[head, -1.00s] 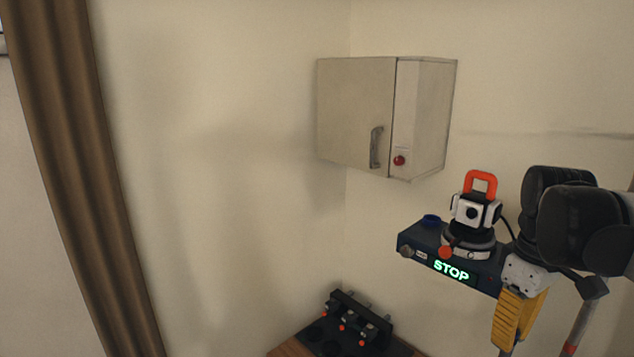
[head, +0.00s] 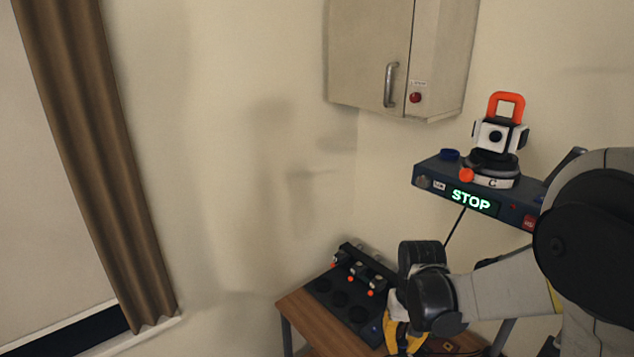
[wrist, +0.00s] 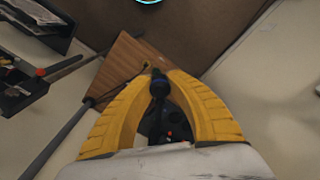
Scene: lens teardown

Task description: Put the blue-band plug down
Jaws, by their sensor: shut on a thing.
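My gripper (wrist: 160,78) has yellow fingers drawn together on a dark plug (wrist: 159,90) with a bluish tint, between the fingertips in the wrist view. Its band is too small and dark to make out clearly. In the head view my gripper (head: 399,337) is low, at the right side of a black rack (head: 322,287) on a wooden table. The plug is hidden there behind my wrist and fingers. I cannot tell whether the plug touches anything.
The wooden table (head: 298,308) has a bare strip at its left. Small orange-tipped parts line the rack's back. A dark console (head: 430,178) with a lit STOP sign carries a white device with an orange handle (head: 506,97). A wall cabinet (head: 368,55) hangs above.

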